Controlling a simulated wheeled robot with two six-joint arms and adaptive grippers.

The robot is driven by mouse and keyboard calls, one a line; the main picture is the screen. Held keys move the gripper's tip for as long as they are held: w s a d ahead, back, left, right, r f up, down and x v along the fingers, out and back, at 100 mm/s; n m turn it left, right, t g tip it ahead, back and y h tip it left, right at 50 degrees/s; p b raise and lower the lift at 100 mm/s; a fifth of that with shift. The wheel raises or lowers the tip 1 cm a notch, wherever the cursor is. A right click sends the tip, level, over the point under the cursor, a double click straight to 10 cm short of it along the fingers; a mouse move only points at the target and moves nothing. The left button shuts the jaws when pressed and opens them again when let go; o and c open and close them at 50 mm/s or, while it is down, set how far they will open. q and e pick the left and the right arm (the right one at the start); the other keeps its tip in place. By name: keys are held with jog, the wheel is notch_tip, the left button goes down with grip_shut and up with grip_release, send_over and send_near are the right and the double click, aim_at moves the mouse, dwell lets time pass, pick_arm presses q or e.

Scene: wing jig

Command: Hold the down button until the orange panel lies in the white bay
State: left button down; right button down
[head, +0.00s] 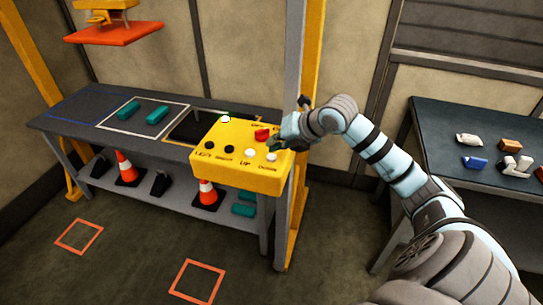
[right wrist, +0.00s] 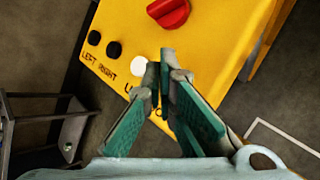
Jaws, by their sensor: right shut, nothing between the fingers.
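The orange panel (head: 115,34) hangs from a yellow hoist at the upper left in the head view, well above the bench. The white bay (head: 130,124) is a white outline on the bench top with two teal blocks (head: 128,110) in it. The yellow control box (head: 235,176) carries the white down button (head: 271,157) at its right end, beside the white up button (head: 249,154). My right gripper (head: 275,145) is shut and empty, its fingertips just over or by the down button. In the right wrist view, the fingers hide that button; contact cannot be told. My left gripper is out of view.
A red knob (head: 262,134) and two black buttons (head: 218,147) are also on the box. A yellow post (head: 312,60) stands behind it. Traffic cones (head: 127,170) sit on the lower shelf. A dark table (head: 440,150) with small items is at the right.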

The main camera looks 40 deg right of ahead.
aim_at(274, 155)
jog(key=shift+f, duration=0.15)
jog(key=shift+f, duration=0.3)
jog(key=shift+f, duration=0.45)
dwell(0.7)
jog(key=shift+r, duration=0.15)
dwell(2.6)
jog(key=shift+r+p, duration=0.75)
jog(key=shift+p, duration=0.1)
notch_tip(274, 155, up, 5)
jog(key=p, duration=0.5)
jog(key=shift+r, duration=0.15)
jog(key=shift+f, duration=0.2)
dwell(0.6)
